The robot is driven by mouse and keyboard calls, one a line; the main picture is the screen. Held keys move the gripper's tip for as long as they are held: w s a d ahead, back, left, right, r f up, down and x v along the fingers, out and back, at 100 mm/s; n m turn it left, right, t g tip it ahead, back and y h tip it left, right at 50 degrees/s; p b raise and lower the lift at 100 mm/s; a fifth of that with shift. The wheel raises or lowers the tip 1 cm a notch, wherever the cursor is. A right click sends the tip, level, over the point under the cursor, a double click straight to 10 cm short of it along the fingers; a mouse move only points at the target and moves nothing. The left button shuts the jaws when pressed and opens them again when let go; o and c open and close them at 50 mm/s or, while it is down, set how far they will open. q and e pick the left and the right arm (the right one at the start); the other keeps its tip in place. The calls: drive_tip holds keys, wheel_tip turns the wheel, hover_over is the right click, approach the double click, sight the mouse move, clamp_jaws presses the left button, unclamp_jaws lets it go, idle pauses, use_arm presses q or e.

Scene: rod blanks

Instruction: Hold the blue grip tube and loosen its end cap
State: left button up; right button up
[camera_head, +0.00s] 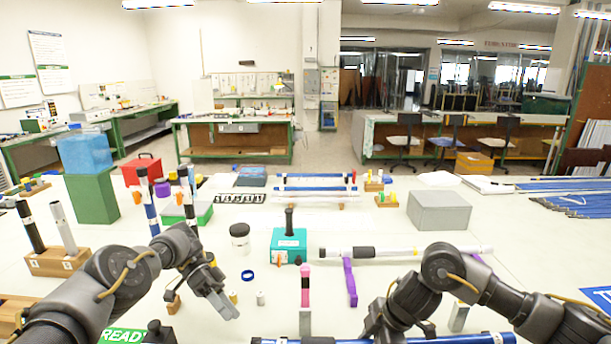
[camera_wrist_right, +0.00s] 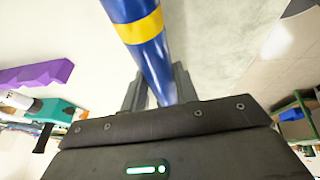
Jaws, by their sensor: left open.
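A long blue tube (camera_head: 450,340) lies along the bottom edge of the head view, partly cut off. A black section (camera_head: 318,341) shows near its left end. In the right wrist view a blue tube (camera_wrist_right: 150,60) with a yellow band (camera_wrist_right: 139,27) runs between the two fingers of my right gripper (camera_wrist_right: 160,88); whether they press on it is unclear. In the head view my right gripper is low, over the tube, mostly hidden by its arm. My left gripper (camera_head: 222,293) is open and empty above the table, left of the tube. I cannot make out the end cap.
A teal block (camera_head: 289,248) with a black post, a white-and-black tube on purple supports (camera_head: 349,281), a pink-and-black upright piece (camera_head: 305,285) and a blue ring (camera_head: 248,275) stand nearby. Wooden stands (camera_head: 55,262) are at left, a grey box (camera_head: 440,212) at right.

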drive_tip(key=o, duration=0.5)
